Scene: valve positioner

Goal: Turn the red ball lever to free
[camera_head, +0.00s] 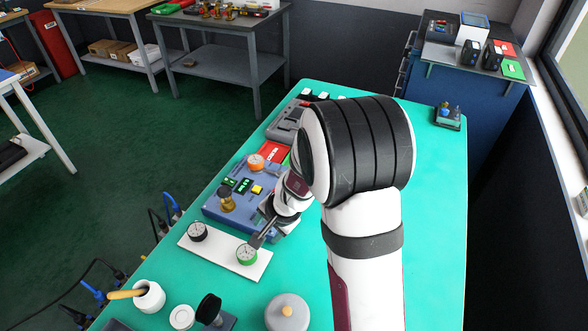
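My gripper (259,238) reaches down at the middle of the green bench, at the lower right of a blue box. Its dark fingertips are just above or beside a green-rimmed dial (246,254); I cannot tell whether they touch it. Whether the fingers are open or shut is too small to see. The blue box (212,207) carries small green displays (242,184), a yellow button (257,189) and a brass knob (227,199). An orange dial (256,162) is at its far side. I cannot make out a red ball lever; my arm hides part of the box.
A white plate (222,256) holds the green-rimmed dial and a black-rimmed dial (198,231). A grey device (287,124) is behind.

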